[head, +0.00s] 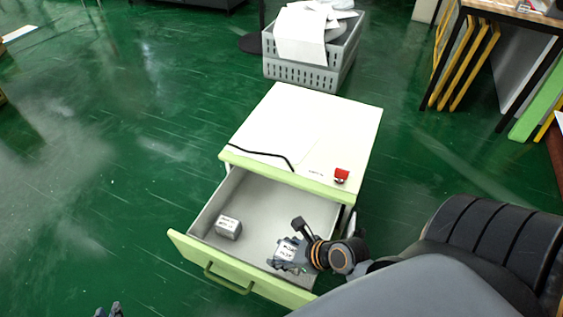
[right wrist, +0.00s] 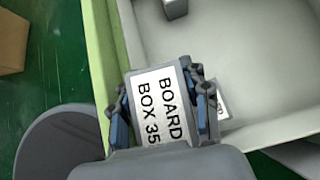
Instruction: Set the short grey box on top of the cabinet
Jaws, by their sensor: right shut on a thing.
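The cabinet (head: 345,115) is white-topped with pale green edges, and its drawer (head: 192,248) is pulled open. My right gripper (head: 290,262) is over the right part of the drawer. It is shut on a grey box with a white label (head: 288,248). In the right wrist view the held box (right wrist: 160,105) reads "BOARD BOX 35" between the two fingers. Another grey box (head: 228,227) lies in the drawer's left part. A bit of another white label (right wrist: 222,113) shows beside the right finger, mostly hidden. Tips of my left gripper (head: 109,311) show at the bottom edge.
A red item (head: 341,175) and a black cable (head: 262,155) lie along the cabinet top's front edge; the rest of the top is clear. A grey crate (head: 308,75) with white papers stands behind the cabinet. Folded yellow frames (head: 470,60) stand at the right.

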